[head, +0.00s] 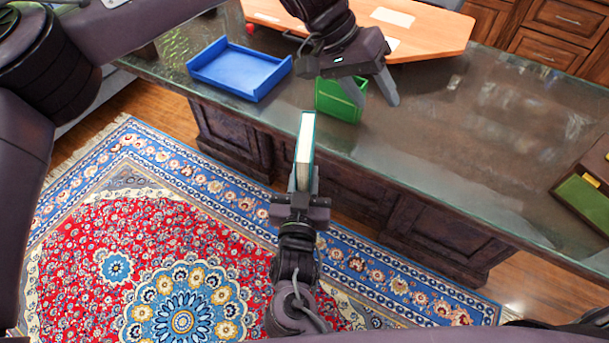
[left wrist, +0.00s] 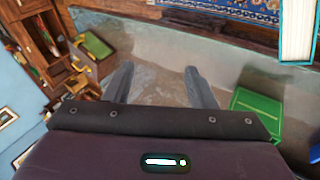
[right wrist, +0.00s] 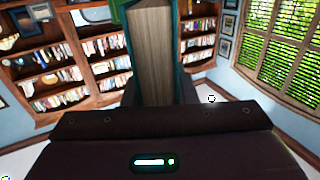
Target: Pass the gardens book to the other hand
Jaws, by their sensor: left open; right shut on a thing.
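The book (head: 305,138) has a teal cover and pale page edges; its title cannot be read. My right gripper (head: 303,182) is shut on its lower end and holds it upright in front of the desk. The book (right wrist: 152,50) rises between the fingers in the right wrist view. My left gripper (head: 374,98) is open and empty above the desk, beyond and to the right of the book. In the left wrist view its fingers (left wrist: 157,80) are spread with nothing between them, and the book (left wrist: 297,40) is at the top right, clear of them.
A green holder (head: 341,100) stands on the desk (head: 450,130) below my left gripper. A blue tray (head: 240,70) lies to its left. An orange-brown board (head: 430,35) with papers is behind. A wooden box with green inside (head: 585,203) is far right. The desk between is clear.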

